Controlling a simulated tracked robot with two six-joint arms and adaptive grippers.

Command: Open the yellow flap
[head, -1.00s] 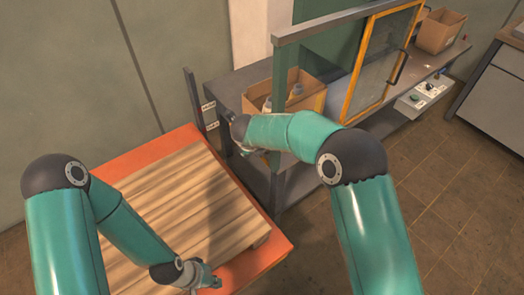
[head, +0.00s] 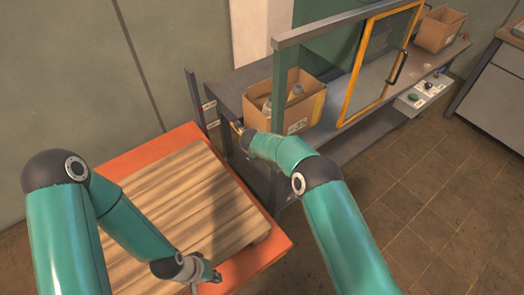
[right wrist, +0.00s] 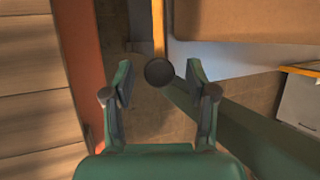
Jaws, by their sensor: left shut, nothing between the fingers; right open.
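The yellow flap (head: 351,92) is a yellow-framed clear panel with a dark handle (head: 399,67), at the upper right of the head view. It stands upright above the grey bench; I cannot tell whether it is latched. My right gripper is far to its left, largely hidden by its own arm in the head view. In the right wrist view the right gripper (right wrist: 160,92) is open, with a dark round knob (right wrist: 158,72) between its fingertips, at the end of a yellow bar (right wrist: 158,32). Contact is unclear. My left gripper (head: 214,276) is shut and empty near the orange platform's edge.
A cardboard box (head: 312,108) with bottles stands on the grey bench, left of the flap. Another box (head: 440,28) is at the far right. A wooden pallet (head: 165,205) lies on the orange platform (head: 262,262). The brown floor (head: 430,190) at right is clear.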

